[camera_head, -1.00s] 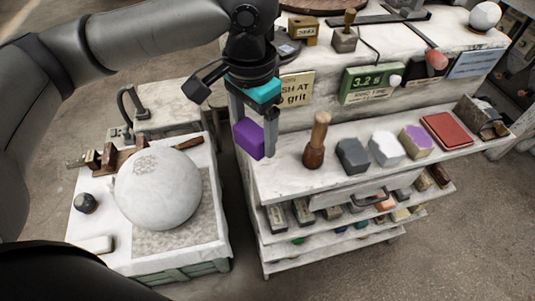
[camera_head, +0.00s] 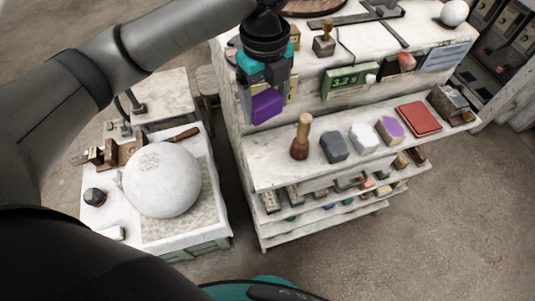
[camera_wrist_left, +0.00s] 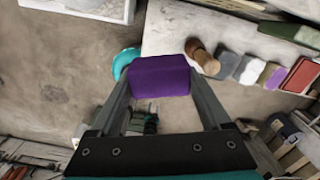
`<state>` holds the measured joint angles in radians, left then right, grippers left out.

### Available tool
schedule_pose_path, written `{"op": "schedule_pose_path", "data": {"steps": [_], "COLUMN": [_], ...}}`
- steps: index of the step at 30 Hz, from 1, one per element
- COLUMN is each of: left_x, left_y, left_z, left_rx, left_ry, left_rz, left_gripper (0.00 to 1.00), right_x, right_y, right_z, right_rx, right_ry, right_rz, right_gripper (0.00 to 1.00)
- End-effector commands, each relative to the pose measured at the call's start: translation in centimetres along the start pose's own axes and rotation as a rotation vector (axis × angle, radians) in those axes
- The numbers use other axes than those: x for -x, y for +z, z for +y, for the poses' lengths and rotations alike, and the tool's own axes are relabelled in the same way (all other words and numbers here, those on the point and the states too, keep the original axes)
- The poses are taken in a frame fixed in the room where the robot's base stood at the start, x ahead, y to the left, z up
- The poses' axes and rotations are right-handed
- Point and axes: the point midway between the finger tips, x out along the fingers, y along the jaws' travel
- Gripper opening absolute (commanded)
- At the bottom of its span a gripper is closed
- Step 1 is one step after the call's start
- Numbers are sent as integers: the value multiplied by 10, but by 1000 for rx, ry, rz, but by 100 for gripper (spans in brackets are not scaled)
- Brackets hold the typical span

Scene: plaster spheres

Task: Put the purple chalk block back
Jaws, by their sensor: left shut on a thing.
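My left gripper (camera_head: 265,103) is shut on the purple chalk block (camera_head: 267,105), which hangs between its fingers. In the head view it is in front of the workbench's upright back, above and left of the wooden mallet (camera_head: 301,137). The block also shows in the left wrist view (camera_wrist_left: 160,76), clasped between the two fingers, with bench and floor beyond it. On the bench ledge (camera_head: 270,170) a dark grey block (camera_head: 334,147), a white block (camera_head: 363,138) and a pale block with a purple face (camera_head: 390,130) stand in a row. My right gripper does not show clearly.
A red pad (camera_head: 418,118) and an open box (camera_head: 450,104) are at the ledge's right. A green display (camera_head: 345,81) is behind the row. Shelves below hold several small items. At left, a plaster sphere (camera_head: 162,180) rests on a cloth-covered stand. The ledge left of the mallet is clear.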

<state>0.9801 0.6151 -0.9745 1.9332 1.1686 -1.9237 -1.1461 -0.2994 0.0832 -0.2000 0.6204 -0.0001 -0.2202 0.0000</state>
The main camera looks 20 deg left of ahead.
Motion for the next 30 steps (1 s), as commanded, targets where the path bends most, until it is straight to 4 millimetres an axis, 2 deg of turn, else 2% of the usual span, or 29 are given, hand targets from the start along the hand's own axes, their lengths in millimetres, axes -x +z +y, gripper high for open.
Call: {"op": "schedule_pose_path", "data": {"steps": [1, 6, 11, 14, 24, 30], "left_x": [6, 10, 5, -13, -104, -140], "left_y": [-1, -2, -2, -2, -4, -4], "left_z": [-2, -4, -5, -4, -2, -3], "left_rx": [-66, -236, -298, -305, -304, -304], "left_ry": [1, 4, 8, 11, 12, 7], "left_rz": [4, 8, 12, 13, 13, 10], "left_gripper": [29, 29, 29, 29, 29, 29], "right_x": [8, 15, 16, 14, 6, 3], "right_y": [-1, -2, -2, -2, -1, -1], "right_z": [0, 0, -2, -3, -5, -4], "right_rx": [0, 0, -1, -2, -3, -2], "right_ry": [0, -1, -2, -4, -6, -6], "right_rz": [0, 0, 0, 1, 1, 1], "right_gripper": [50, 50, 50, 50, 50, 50]}}
